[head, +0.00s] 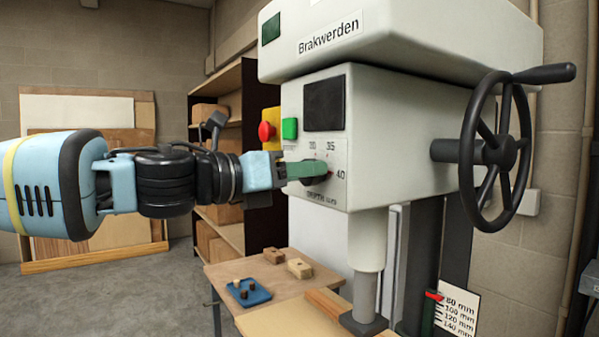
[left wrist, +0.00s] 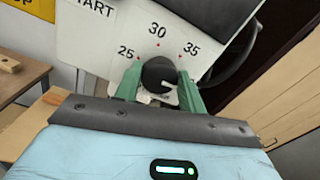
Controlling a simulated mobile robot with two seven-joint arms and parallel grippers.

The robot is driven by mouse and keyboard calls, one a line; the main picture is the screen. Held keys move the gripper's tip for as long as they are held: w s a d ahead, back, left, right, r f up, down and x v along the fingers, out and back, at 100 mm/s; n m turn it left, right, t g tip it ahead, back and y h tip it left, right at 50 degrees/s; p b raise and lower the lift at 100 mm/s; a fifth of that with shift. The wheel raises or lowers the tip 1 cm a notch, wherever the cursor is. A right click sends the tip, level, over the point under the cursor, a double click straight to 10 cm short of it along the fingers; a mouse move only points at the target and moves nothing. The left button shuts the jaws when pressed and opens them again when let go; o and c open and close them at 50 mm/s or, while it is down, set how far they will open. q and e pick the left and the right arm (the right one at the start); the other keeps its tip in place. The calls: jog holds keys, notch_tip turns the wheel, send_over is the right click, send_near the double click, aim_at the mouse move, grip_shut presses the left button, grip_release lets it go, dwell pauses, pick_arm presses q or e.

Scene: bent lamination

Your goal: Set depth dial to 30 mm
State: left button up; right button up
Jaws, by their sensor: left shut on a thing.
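The depth dial is a dark round knob on the drill press's front panel (head: 359,146), above the "DEPTH" lettering. In the left wrist view the knob (left wrist: 158,74) sits below the printed 25, 30 and 35 with their red dots. A pale mark shows on the knob's lower right, but I cannot tell which number it points to. My left gripper (head: 312,171) reaches in from the left, and its green fingers are shut on the knob from both sides. They hide part of it in the head view. My right gripper is not in view.
A red stop button (head: 266,131) and a green start button (head: 289,129) are just above my left gripper. A black handwheel (head: 495,150) stands out at the right. Below, a wooden table (head: 236,270) bears a blue tray (head: 262,296) and wooden blocks (head: 299,268).

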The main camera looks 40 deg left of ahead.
pick_arm(q)
jog(key=shift+f+n+b, duration=0.2)
jog(key=shift+n+b, duration=0.2)
jog(key=shift+n, duration=11.1)
jog(key=o, duration=1)
jog(key=shift+c, duration=0.2)
